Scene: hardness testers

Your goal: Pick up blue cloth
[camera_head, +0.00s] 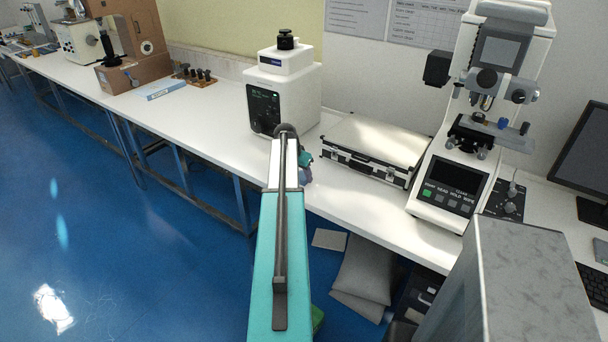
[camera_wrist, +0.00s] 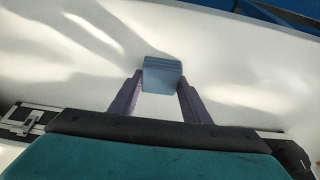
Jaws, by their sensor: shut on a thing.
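The blue cloth (camera_wrist: 162,77) shows in the wrist view as a small, folded blue block between the tips of my gripper (camera_wrist: 160,92). The two purple fingers are shut on it, one at each side. White table surface lies behind it in that view; I cannot tell whether the cloth touches the table. In the head view my gripper (camera_head: 306,178) is mostly hidden behind my teal arm, at the front edge of the white bench. The cloth cannot be made out clearly there.
A silver case (camera_head: 375,143) lies on the white bench (camera_head: 205,110) just right of my gripper. A white tester (camera_head: 285,88) stands behind it. A larger hardness tester (camera_head: 480,110) and a monitor (camera_head: 585,155) stand at the right.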

